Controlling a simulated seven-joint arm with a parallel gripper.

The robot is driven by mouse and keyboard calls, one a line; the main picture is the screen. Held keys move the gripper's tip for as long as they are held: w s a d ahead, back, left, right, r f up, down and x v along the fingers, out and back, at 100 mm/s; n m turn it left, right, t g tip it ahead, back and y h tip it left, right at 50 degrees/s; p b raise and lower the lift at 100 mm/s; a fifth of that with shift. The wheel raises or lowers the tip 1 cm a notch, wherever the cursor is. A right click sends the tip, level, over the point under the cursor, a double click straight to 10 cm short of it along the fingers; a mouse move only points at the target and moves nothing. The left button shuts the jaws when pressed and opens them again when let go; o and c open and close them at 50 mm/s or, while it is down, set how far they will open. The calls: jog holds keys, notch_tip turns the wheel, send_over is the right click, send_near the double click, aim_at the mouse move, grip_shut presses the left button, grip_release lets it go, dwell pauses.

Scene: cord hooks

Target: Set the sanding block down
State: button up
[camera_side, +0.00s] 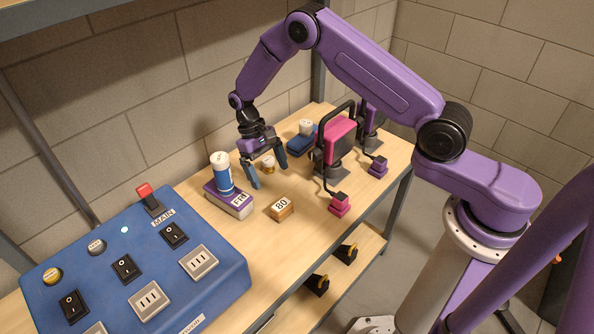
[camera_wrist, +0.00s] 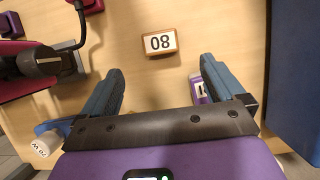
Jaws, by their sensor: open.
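The sanding block (camera_side: 281,208), a small tan block with a white top marked 80, lies flat on the wooden bench. It also shows in the wrist view (camera_wrist: 159,42), just beyond the fingertips and roughly centred between them. My gripper (camera_side: 269,176) is open and empty above the bench, a little behind the block in the side view. Its two blue-grey fingers are spread wide in the wrist view (camera_wrist: 162,72). Nothing joins the fingers to the block; they are apart from it.
A purple box (camera_side: 236,204) with a blue white-capped bottle (camera_side: 222,178) on it stands left. A small tan-and-white item (camera_side: 267,165) is near the fingers. Pink device (camera_side: 340,142), pink plug (camera_side: 340,204) and purple plug (camera_side: 377,166) are right. A blue panel (camera_side: 135,260) fills the left.

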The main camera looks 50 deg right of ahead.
jog(key=s+a+r+n+t, duration=0.35)
jog(key=s+r+n, duration=0.25)
jog(key=s+r, duration=0.75)
jog(key=s+d+r+n, duration=0.3)
jog(key=s+d+r, duration=0.1)
jog(key=s, duration=0.6)
jog(key=s+d+r+n+t, duration=0.1)
jog(key=s+d+r+n, duration=0.2)
jog(key=s, duration=0.6)
jog(key=shift+s+d+r+n, duration=0.3)
jog(key=shift+s+d+r, duration=0.05)
jog(key=shift+r, duration=0.35)
